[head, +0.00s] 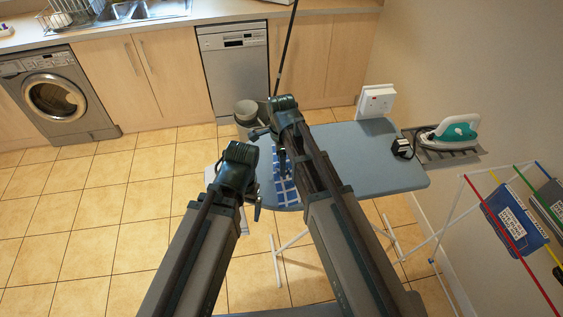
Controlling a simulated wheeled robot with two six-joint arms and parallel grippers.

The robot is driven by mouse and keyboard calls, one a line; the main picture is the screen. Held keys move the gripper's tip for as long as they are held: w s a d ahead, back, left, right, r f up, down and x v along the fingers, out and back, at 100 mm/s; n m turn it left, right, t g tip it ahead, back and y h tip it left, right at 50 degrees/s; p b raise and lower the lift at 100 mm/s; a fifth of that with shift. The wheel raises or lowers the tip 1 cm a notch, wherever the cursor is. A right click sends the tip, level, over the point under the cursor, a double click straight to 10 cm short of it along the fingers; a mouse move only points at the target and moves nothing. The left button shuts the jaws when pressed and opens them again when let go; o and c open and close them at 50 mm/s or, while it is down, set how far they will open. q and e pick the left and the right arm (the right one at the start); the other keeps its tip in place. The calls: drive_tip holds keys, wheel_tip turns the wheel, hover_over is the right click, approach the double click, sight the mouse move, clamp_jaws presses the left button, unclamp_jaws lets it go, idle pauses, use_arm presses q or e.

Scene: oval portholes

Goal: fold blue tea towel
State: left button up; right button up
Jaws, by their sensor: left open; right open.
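A blue and white checked tea towel (286,188) lies on the left end of the blue ironing board (375,160). My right arm hides part of it. My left gripper (250,192) is open beside the towel's left side, near the board's left end. My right gripper (272,146) is open above the far left part of the board, near the towel's far edge. I cannot tell whether either gripper touches the cloth, and nothing shows held in them.
A white and teal iron (452,132) sits on a rest at the board's right end, by a black plug (402,147). A white wall socket (376,100) is behind. A drying rack (459,215) with hanging cloths (517,218) stands right. The tiled floor at left is clear.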

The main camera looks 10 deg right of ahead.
drive_tip(key=o, duration=0.6)
drive_tip(key=shift+a, duration=0.1)
wheel_tip(320, 180, up, 9)
drive_tip(key=p, duration=0.9)
drive_tip(key=shift+f, duration=0.15)
wheel_tip(320, 180, down, 9)
drive_tip(key=b, duration=0.9)
